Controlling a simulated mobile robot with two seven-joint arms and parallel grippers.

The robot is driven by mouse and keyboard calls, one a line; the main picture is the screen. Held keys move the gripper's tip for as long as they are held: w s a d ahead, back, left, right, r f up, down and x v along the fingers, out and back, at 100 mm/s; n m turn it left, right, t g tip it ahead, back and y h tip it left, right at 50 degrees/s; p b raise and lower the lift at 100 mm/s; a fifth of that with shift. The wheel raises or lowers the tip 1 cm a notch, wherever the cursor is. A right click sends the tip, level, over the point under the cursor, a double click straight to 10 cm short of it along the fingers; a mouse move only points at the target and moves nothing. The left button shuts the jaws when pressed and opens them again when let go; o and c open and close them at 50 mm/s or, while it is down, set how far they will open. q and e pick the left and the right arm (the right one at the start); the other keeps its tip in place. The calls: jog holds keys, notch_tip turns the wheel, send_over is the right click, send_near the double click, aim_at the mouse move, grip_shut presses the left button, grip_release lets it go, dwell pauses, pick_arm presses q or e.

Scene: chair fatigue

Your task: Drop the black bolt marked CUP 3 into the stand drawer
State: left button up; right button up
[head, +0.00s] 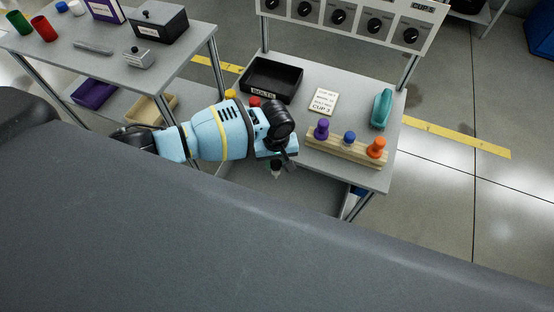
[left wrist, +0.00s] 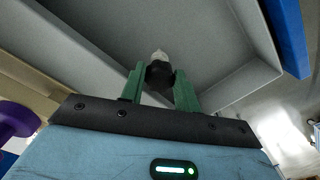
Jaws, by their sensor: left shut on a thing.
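My left gripper (head: 281,163) is shut on the black bolt (head: 276,170), which hangs with its pale tip down. In the left wrist view the green fingers (left wrist: 158,88) clasp the bolt's black head (left wrist: 160,74) from both sides. No marking on the bolt is readable. The grey stand drawer (head: 315,192) appears pulled out below the front of the stand, with the bolt over it. Its grey inside and raised walls (left wrist: 262,84) fill much of the left wrist view, behind the bolt. My right gripper is out of view.
On the stand are a black BOLTS tray (head: 270,80), a CUP 3 card (head: 323,102), a teal object (head: 382,109) and a wooden rack (head: 350,151) with purple, blue and orange pegs. A side table (head: 110,55) with jars and boxes stands left.

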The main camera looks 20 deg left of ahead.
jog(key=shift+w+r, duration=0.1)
pick_arm(q)
jog(key=shift+f, duration=0.55)
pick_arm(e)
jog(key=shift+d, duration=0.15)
pick_arm(q)
jog(key=o, duration=0.9)
notch_tip(320, 180, up, 13)
jog(key=shift+r+p, duration=0.1)
jog(key=shift+p, duration=1.1)
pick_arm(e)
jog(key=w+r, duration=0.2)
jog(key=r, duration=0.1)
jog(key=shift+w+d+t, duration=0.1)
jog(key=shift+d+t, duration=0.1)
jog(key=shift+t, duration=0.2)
